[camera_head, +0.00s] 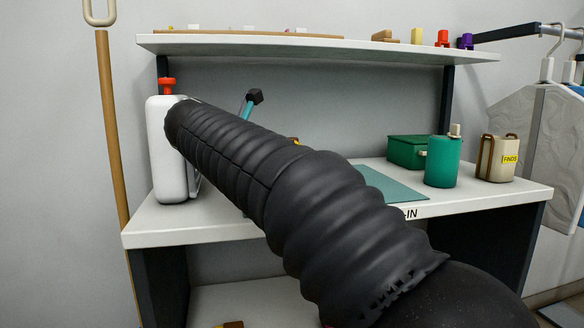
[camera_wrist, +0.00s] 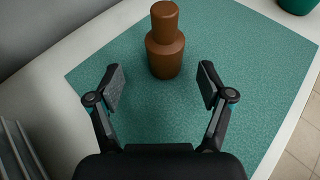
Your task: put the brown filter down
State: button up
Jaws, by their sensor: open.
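The brown filter (camera_wrist: 165,50) stands upright on a teal mat (camera_wrist: 230,50) in the wrist view. It has a wide lower body and a narrower top. My gripper (camera_wrist: 160,85) is open, with its two fingers apart and nothing between the fingertips. The filter is just beyond the fingertips, midway between them, and looks apart from both. In the head view my black arm hides the filter and the gripper. Part of the teal mat (camera_head: 388,184) shows there on the white bench.
On the white bench (camera_head: 490,197) stand a green box (camera_head: 407,152), a green canister (camera_head: 442,163), a cream container (camera_head: 496,158) and a white bottle with a red cap (camera_head: 166,150). A shelf (camera_head: 320,47) with small items runs above. The mat around the filter is clear.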

aim_at(294, 139)
jog(key=shift+d+r+b+x, duration=0.1)
jog(key=shift+b+x, duration=0.05)
jog(key=shift+x, duration=0.85)
jog(key=shift+d+r+b+x, duration=0.1)
jog(key=shift+d+x, duration=0.05)
jog(key=shift+x, duration=0.9)
jog(key=shift+d+r+b+x, duration=0.1)
jog(key=shift+b+x, duration=0.05)
jog(key=shift+x, duration=0.85)
jog(key=c, duration=1.4)
jog(key=shift+r, duration=0.15)
jog(key=shift+r+p, duration=0.35)
jog(key=shift+r, duration=0.2)
jog(key=r, duration=0.2)
jog(key=r+p, duration=0.1)
jog(key=shift+s+d+r, duration=0.15)
jog(key=shift+d+r, duration=0.05)
jog(key=shift+d, duration=0.05)
jog(key=s+d+r, duration=0.1)
jog(key=d+r, duration=0.1)
jog(key=d, duration=0.1)
jog(key=s+d+r, duration=0.2)
jog(key=d, duration=0.1)
jog(key=s+d+r+p, duration=0.1)
jog(key=s+d+r, duration=0.1)
jog(key=d, duration=0.2)
jog(key=shift+r, duration=0.15)
